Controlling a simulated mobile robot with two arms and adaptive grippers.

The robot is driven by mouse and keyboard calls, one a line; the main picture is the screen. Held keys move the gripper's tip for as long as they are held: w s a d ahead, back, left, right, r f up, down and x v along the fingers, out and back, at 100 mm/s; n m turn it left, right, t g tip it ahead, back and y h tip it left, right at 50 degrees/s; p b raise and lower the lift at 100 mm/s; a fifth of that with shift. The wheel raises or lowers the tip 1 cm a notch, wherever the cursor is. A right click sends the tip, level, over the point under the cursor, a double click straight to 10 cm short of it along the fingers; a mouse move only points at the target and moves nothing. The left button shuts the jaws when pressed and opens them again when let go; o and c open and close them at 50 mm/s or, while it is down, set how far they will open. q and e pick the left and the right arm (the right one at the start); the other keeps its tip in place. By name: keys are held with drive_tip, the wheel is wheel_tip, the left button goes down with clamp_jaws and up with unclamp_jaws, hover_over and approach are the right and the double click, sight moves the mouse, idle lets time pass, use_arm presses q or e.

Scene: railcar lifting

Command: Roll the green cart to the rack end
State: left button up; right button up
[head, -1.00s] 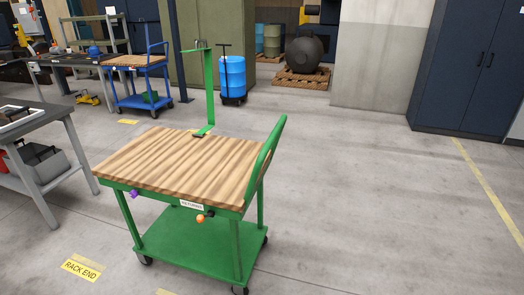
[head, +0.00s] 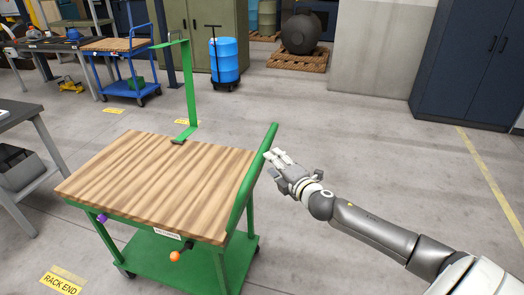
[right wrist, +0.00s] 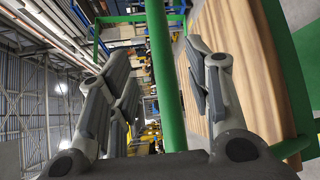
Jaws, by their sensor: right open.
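The green cart (head: 195,262) stands upright on the floor in the head view, with a striped wooden top (head: 160,187) and a lower green shelf. Its green push handle (head: 247,185) rises at the right end. A yellow floor label reading RACK END (head: 60,284) lies left of the cart's front. My right gripper (head: 277,160) is open beside the upper handle. In the right wrist view, the green handle bar (right wrist: 163,70) runs between the open fingers (right wrist: 150,62); contact cannot be told. My left gripper is not in view.
A grey table (head: 20,112) stands at the left. Behind are a blue cart (head: 130,88), a blue drum (head: 225,60) on a dolly and a pallet (head: 298,58) with a dark round tank. A dark cabinet (head: 470,70) stands right. Floor between is clear.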

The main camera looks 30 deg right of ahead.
sight(264, 151)
drive_tip(key=w, duration=0.5)
drive_tip(key=w+f, duration=0.1)
drive_tip(key=w, duration=0.1)
drive_tip(key=shift+w+d+f+p, duration=0.1)
drive_tip(key=shift+w+d+p, duration=0.3)
drive_tip(key=shift+w+d+f, duration=0.1)
drive_tip(key=shift+w, duration=0.75)
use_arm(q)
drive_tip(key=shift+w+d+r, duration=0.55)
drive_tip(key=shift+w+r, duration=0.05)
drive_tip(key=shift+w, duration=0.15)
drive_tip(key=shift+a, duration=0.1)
use_arm(e)
drive_tip(key=shift+c, duration=0.4)
clamp_jaws()
